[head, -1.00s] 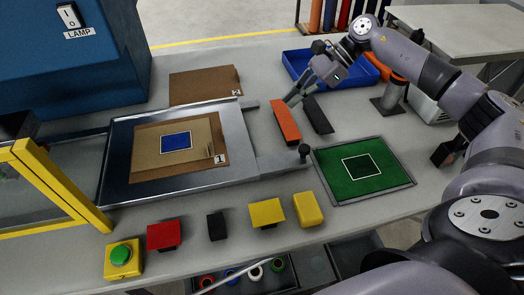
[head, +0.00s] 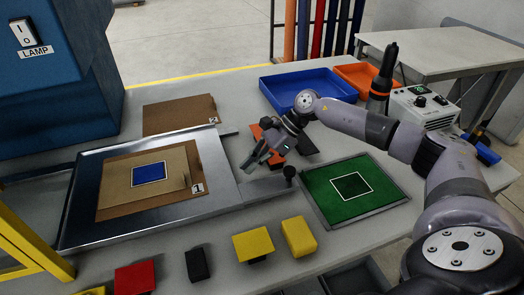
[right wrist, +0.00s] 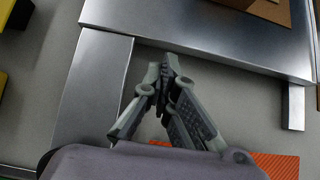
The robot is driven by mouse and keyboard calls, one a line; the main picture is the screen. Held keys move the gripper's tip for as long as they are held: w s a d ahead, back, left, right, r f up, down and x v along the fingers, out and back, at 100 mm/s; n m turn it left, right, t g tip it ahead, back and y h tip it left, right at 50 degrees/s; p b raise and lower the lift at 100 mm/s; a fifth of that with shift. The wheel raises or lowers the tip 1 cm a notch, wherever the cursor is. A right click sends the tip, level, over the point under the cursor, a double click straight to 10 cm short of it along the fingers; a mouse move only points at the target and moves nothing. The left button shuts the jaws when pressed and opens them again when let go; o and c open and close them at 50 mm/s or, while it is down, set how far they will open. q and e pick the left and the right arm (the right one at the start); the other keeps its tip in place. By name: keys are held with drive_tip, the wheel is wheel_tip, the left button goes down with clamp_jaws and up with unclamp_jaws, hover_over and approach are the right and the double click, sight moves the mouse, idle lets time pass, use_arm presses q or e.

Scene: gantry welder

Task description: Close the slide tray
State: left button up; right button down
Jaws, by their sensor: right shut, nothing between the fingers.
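The slide tray (head: 222,172) is a flat metal plate at the left in the head view. It bears a brown board (head: 120,202) marked 1 with a blue square (head: 149,173). My right gripper (head: 246,166) is shut and empty, low beside the tray's right edge, between that edge and the knob. In the right wrist view the fingertips (right wrist: 166,60) point at the edge of the tray (right wrist: 205,38), with the bar (right wrist: 95,92) on the left. Contact cannot be told. My left gripper is not in view.
The yellow frame (head: 30,235) and blue machine (head: 55,75) stand at the left. A green mat (head: 330,200) lies right of the knob.

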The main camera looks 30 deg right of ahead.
drive_tip(key=shift+x, duration=1.05)
drive_tip(key=shift+a, duration=0.1)
